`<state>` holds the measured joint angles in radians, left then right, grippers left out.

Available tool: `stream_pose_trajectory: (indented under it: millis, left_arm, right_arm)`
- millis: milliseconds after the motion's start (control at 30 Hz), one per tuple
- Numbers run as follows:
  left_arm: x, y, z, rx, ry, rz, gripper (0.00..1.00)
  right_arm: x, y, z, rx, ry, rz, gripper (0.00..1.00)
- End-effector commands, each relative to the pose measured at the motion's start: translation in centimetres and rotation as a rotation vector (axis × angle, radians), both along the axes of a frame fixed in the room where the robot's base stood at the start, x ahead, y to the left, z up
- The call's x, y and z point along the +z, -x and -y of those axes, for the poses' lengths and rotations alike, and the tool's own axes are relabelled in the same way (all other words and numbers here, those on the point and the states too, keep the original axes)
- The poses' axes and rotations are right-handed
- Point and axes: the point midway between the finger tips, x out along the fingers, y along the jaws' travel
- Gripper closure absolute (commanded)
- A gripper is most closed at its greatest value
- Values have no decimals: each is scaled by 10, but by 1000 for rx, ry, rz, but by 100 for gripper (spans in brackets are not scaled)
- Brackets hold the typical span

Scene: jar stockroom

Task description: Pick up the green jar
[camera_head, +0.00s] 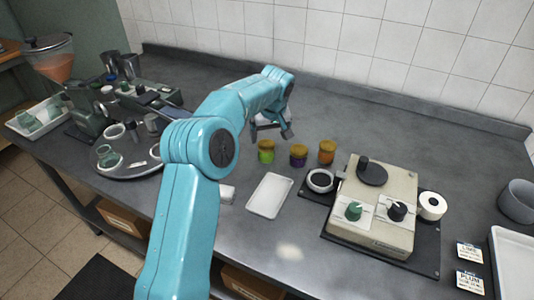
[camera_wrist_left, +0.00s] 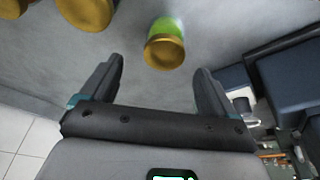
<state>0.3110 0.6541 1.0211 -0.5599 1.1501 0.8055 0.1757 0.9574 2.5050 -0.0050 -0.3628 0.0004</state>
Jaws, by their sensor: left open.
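The green jar (camera_head: 265,152) stands on the grey counter and has a brownish-gold lid. In the left wrist view the green jar (camera_wrist_left: 166,42) is ahead of the fingertips, roughly centred between the two fingers. My left gripper (camera_head: 287,134) is open and empty, just behind and to the right of the green jar in the head view. Its two fingers (camera_wrist_left: 158,75) show spread apart in the left wrist view. My right gripper is in neither view.
A purple jar (camera_head: 298,155) and an orange jar (camera_head: 326,151) stand close to the right of the green one. A white tray (camera_head: 269,195) lies in front. A beige control box (camera_head: 374,215) stands to the right, and a grinder machine (camera_head: 103,103) to the left.

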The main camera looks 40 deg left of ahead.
Motion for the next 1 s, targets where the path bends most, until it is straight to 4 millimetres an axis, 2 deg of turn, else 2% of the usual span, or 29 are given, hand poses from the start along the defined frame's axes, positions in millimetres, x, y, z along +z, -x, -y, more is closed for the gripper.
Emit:
stream_pose_trajectory:
  millis: [100,267,500,600,800,833,867,1000]
  left_arm:
    - [-14,-3,-3,-1,1,-2,11]
    - [-26,-4,-5,0,1,-3,11]
    - [-62,-5,-14,0,2,-2,11]
    - [-69,-7,-17,0,2,-2,11]
    - [-70,-7,-17,0,2,-1,11]
    - [-70,-7,-17,0,2,-1,14]
    - [-70,-7,-17,-1,2,-1,24]
    - [-70,-7,-17,-1,2,-1,70]
  right_arm:
    - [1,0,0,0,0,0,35]
    - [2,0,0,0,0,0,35]
    - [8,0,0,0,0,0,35]
    - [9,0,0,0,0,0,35]
    - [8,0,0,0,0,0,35]
    - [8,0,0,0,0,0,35]
    - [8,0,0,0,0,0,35]
    - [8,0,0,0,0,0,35]
